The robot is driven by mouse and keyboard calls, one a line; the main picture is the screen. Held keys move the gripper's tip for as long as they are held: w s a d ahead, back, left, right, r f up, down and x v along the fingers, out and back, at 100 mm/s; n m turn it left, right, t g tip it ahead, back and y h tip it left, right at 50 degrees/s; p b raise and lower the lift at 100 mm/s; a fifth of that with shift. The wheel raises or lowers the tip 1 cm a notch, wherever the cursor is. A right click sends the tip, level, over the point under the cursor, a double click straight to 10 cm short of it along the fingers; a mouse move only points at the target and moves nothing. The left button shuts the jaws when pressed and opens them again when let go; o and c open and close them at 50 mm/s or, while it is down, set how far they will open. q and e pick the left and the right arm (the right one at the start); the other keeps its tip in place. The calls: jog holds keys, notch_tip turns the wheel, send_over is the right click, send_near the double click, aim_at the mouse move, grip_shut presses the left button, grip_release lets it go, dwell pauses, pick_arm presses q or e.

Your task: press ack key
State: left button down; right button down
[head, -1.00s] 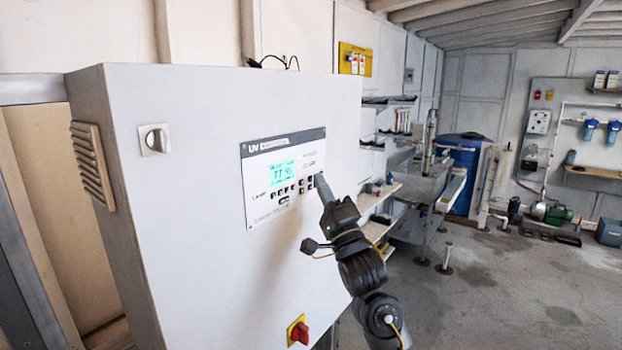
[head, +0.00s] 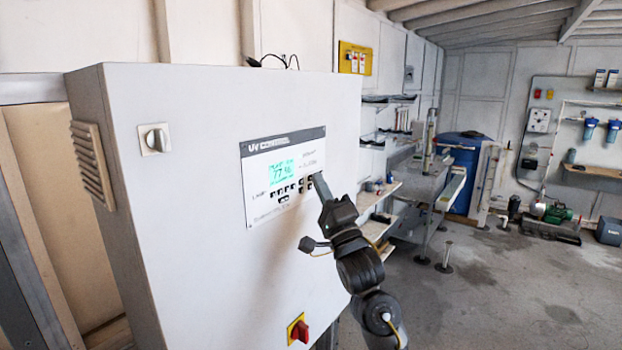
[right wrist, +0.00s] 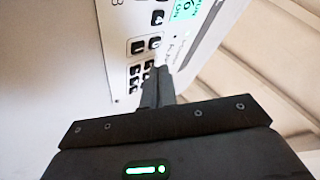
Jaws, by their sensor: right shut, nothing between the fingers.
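The control panel (head: 283,177) is a white plate on the front of a grey cabinet, with a lit green display (head: 283,171) and several small black keys (head: 284,190) below it. I cannot read which key is the ack key. My right gripper (head: 319,178) is shut and empty, its fingertips at the right edge of the keys. In the right wrist view the shut fingers (right wrist: 156,75) point at the key rows and hide part of them. Keys (right wrist: 137,46) show beside the fingertips. I cannot tell whether the tips touch a key. My left gripper is not in view.
The grey cabinet (head: 200,270) carries a knob (head: 154,139) at upper left and a red switch (head: 299,331) low on its front. Shelves and a bench (head: 420,185) stand behind to the right. The floor (head: 500,290) at right is mostly clear.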

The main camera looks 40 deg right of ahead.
jog(key=shift+s, duration=0.15)
jog(key=shift+s+d, duration=0.2)
jog(key=shift+s, duration=0.3)
jog(key=shift+p, duration=0.3)
jog(key=shift+s+d+p, duration=0.2)
jog(key=shift+s+d, duration=0.05)
jog(key=shift+s, duration=0.55)
jog(key=shift+s+d+p, duration=0.15)
jog(key=shift+s+d, duration=0.05)
jog(key=shift+s, duration=0.55)
jog(key=shift+s+d+p, duration=0.2)
jog(key=shift+s+d, duration=0.05)
jog(key=shift+s, duration=0.55)
